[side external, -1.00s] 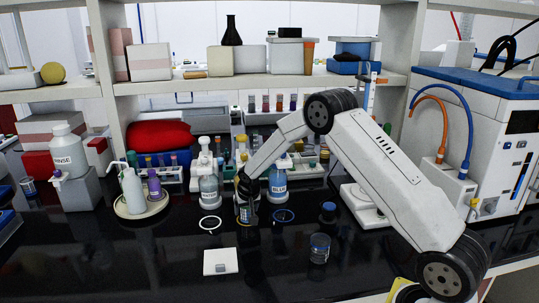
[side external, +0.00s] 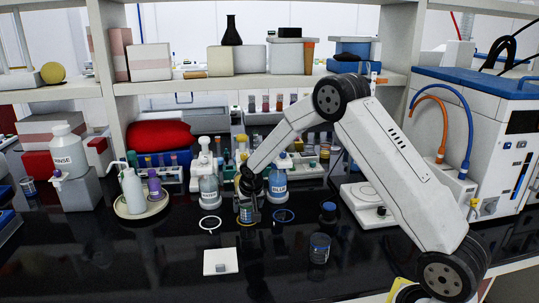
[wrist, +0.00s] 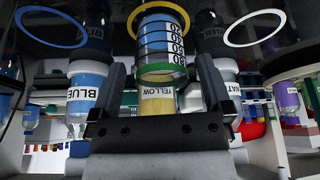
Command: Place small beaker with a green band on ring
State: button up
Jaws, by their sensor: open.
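A small clear beaker with a green band (wrist: 160,72) and dark graduation marks is between my fingers in the wrist view, where the scene appears inverted. The beaker's base is at the yellow ring (wrist: 158,5) and seems to stand within it. In the side external view the beaker (side external: 246,213) is at the same spot, partly hidden by my gripper (side external: 249,200). In the wrist view my gripper (wrist: 158,100) is open, with one finger on each side of the beaker. A bottle labelled YELLOW (wrist: 158,104) stands behind it.
A white ring (side external: 210,223) and a blue ring (side external: 284,215) lie on either side. The BLUE bottle (side external: 279,185) and the white-ring bottle (side external: 208,188) stand close behind. Another beaker (side external: 319,250) is at front right, and a white plate (side external: 220,262) is in front.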

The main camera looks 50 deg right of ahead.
jog(key=shift+s+a, duration=1)
jog(key=shift+s, duration=0.45)
jog(key=shift+s+a, duration=0.95)
jog(key=shift+s, duration=0.5)
jog(key=shift+s+a, duration=1)
jog(key=shift+s, duration=0.45)
jog(key=shift+s+a+r, duration=0.25)
jog(key=shift+s+r, duration=0.05)
jog(key=shift+s, duration=0.05)
jog(key=s+a+r+n+y, duration=0.1)
jog(key=s+a+n, duration=0.1)
jog(key=s, duration=0.3)
jog(key=s+a+r+n, duration=0.2)
jog(key=s+a, duration=0.2)
jog(key=s, duration=0.1)
jog(key=s+a+r+n+g+y, duration=0.1)
jog(key=s+a+r+n, duration=0.1)
jog(key=s, duration=0.4)
jog(key=shift+a+r+n+y, duration=0.3)
jog(key=shift+a+n, duration=0.1)
jog(key=shift+a, duration=0.15)
jog(key=shift+c, duration=0.2)
